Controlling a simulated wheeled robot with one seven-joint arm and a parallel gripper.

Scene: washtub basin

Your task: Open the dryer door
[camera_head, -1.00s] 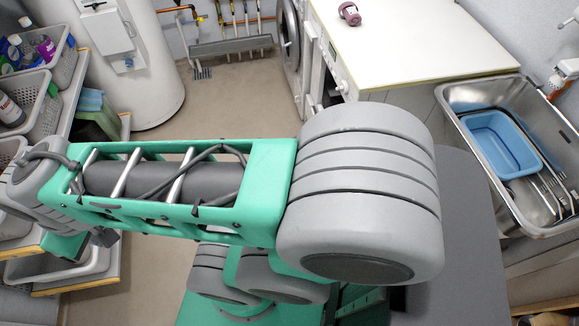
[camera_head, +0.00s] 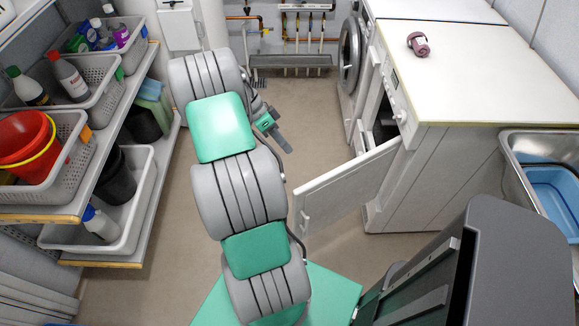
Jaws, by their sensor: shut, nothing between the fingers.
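The nearer white front-loading appliance (camera_head: 400,165) stands under the worktop at the right. Its flat white door (camera_head: 345,186) stands open and sticks out to the left across the floor, with a dark interior behind it. Behind it stands another white machine with a round grey-rimmed door (camera_head: 351,55), seen at a slant; I cannot tell if that door is ajar. No label shows which machine is the dryer. My gripper (camera_head: 279,137) is shut and empty, left of both machines and touching neither, beyond the flat door's free edge.
Shelves with baskets (camera_head: 70,150) line the left side. A metal sink with a blue basin (camera_head: 556,190) is at the right. The floor (camera_head: 310,110) before the machines is clear.

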